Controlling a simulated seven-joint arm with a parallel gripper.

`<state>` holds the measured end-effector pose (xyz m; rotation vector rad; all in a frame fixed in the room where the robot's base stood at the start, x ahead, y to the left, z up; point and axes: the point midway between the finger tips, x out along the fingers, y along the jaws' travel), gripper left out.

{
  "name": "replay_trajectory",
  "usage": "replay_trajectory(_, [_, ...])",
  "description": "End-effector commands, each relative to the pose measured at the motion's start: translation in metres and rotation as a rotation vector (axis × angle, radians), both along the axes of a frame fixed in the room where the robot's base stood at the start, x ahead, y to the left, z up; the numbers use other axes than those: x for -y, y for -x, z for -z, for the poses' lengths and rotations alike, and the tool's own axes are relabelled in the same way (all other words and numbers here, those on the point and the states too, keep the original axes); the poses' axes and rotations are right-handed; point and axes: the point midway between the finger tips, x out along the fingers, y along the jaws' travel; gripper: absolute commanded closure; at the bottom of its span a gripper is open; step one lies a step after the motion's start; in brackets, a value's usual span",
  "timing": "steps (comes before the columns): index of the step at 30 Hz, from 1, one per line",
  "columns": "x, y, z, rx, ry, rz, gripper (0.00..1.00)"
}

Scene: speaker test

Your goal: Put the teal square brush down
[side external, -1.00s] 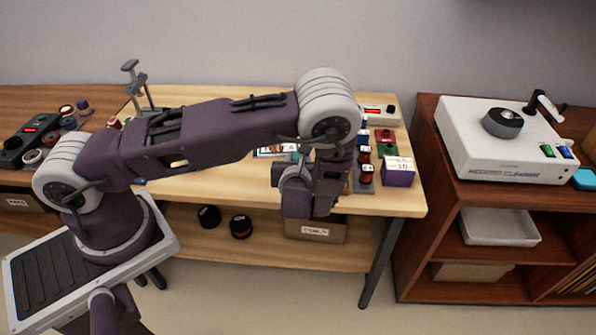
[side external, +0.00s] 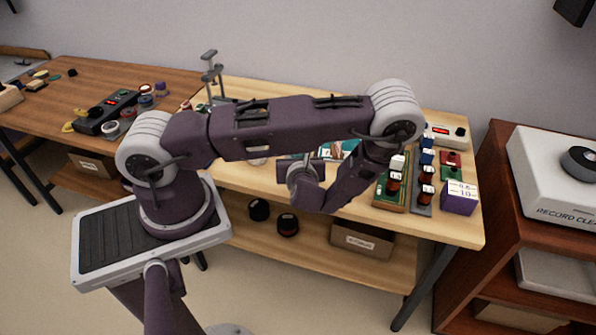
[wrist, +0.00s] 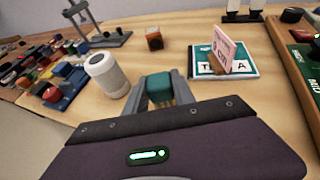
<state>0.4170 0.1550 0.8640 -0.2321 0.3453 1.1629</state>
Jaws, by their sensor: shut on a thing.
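The teal square brush (wrist: 158,88) is between the two grey fingers of my gripper (wrist: 160,88) in the wrist view. My gripper is shut on it. Its teal block shows at the fingertips, low over or at the wooden table top; I cannot tell whether it touches the wood. In the side external view my forearm and wrist hide the fingertips and the brush.
A white cylinder (wrist: 107,75) stands close left of the brush. A teal booklet (wrist: 205,70) with a pink card (wrist: 228,52) is to the right. A green board (wrist: 303,62) lies farther right. Bare wood lies between them.

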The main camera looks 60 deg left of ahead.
Motion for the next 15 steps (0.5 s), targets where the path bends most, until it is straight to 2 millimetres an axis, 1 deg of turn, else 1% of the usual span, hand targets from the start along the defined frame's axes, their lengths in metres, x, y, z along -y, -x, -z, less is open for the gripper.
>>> replay_trajectory(3, [0.000,0.000,0.026,-0.003,0.000,0.001,1.00])
replay_trajectory(6, [0.000,0.000,0.041,-0.001,0.001,0.000,1.00])
replay_trajectory(8, [0.000,0.000,0.044,0.000,0.001,0.000,1.00])
replay_trajectory(15, [0.000,0.000,0.045,0.000,0.001,0.001,1.00])
